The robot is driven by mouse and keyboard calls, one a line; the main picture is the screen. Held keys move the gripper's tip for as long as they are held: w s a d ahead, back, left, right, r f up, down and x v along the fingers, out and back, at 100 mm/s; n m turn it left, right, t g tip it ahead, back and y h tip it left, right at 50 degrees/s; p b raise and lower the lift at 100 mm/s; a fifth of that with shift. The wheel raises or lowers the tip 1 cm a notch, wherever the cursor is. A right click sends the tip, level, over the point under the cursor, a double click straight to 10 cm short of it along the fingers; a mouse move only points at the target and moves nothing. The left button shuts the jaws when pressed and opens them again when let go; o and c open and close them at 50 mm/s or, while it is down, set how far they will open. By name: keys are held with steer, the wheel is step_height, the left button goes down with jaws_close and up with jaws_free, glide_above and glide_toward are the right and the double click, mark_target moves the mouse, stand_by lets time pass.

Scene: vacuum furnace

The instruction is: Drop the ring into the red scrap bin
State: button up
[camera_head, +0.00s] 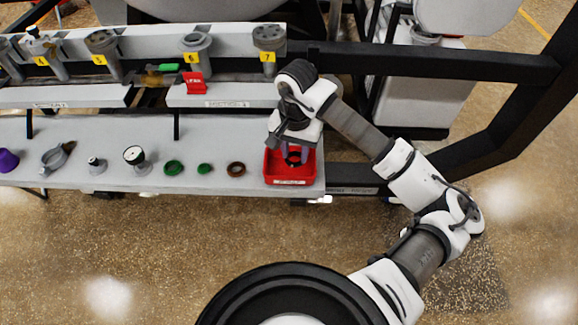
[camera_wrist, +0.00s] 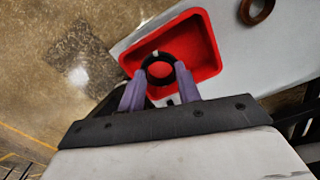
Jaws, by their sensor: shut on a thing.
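The red scrap bin (camera_head: 291,180) stands at the right end of the white bench, and it fills the upper middle of the wrist view (camera_wrist: 207,38). My gripper (camera_head: 294,155) is over the bin, pointing down. In the wrist view its two purple fingers (camera_wrist: 160,85) are shut on a black ring (camera_wrist: 158,56), which shows against the red inside of the bin. I cannot tell exactly how high the ring is above the bin floor. In the head view my wrist covers part of the bin's back and the ring is mostly hidden.
The white bench (camera_head: 110,135) bears a brown ring (camera_head: 236,169) left of the bin, two green rings (camera_head: 173,167), (camera_head: 204,169), a gauge (camera_head: 136,157), a clamp (camera_head: 57,157) and a purple part (camera_head: 7,160). Numbered ports (camera_head: 197,47) line the rail behind. A black frame post stands right.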

steer(key=shift+f, duration=0.85)
steer(key=o, duration=0.9)
steer(key=shift+r, duration=0.1)
step_height(320, 180, up, 14)
steer(key=shift+f+b, duration=0.15)
steer(key=shift+b, duration=0.7)
